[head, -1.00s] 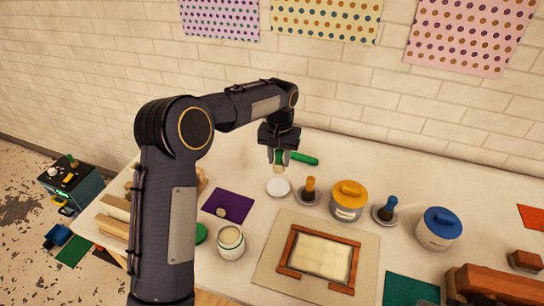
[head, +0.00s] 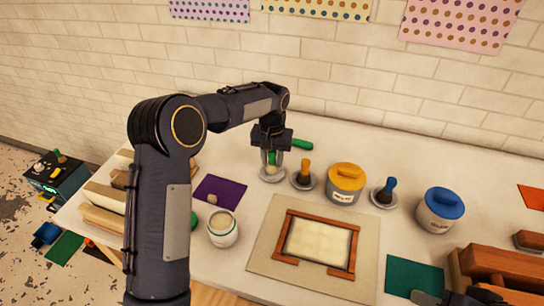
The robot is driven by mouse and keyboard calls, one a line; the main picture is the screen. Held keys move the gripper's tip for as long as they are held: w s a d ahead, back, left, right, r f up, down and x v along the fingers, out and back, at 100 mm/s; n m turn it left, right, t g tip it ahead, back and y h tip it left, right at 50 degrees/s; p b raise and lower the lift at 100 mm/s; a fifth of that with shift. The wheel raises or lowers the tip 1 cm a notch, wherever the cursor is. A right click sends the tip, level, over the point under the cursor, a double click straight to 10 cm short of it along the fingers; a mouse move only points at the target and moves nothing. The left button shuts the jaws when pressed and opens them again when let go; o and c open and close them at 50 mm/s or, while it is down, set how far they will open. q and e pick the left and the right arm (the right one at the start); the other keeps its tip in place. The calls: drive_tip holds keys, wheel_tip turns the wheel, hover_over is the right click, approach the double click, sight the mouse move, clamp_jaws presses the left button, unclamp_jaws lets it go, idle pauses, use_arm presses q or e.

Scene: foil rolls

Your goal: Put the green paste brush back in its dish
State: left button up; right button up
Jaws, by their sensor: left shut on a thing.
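My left gripper (head: 272,158) is shut on the green paste brush (head: 271,157), which points downward with its pale bristle end low. The brush's dish (head: 264,178), a small pale round one, lies directly beneath it. The bristle end overlaps the dish in the head view; I cannot tell whether it touches the bottom. The fingers hide part of the brush. What looks like part of my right gripper (head: 432,297) shows at the bottom right edge, mostly cut off.
To the right stand an orange brush (head: 305,170) and a blue brush (head: 388,186) in dishes, an orange-lidded pot (head: 345,184) and a blue-lidded pot (head: 440,210). An open jar (head: 222,228) stands in front. A green rod-like thing (head: 302,144) lies behind the gripper.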

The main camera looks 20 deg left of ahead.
use_arm(q)
drive_tip(key=shift+f+b, duration=0.35)
drive_tip(key=shift+f, duration=0.25)
idle(0.9)
drive_tip(key=o, duration=1.5)
drive_tip(key=shift+o, duration=0.2)
drive_tip(key=shift+r, duration=0.1)
drive_tip(key=shift+r+p, duration=3.55)
drive_tip(key=shift+r, duration=0.85)
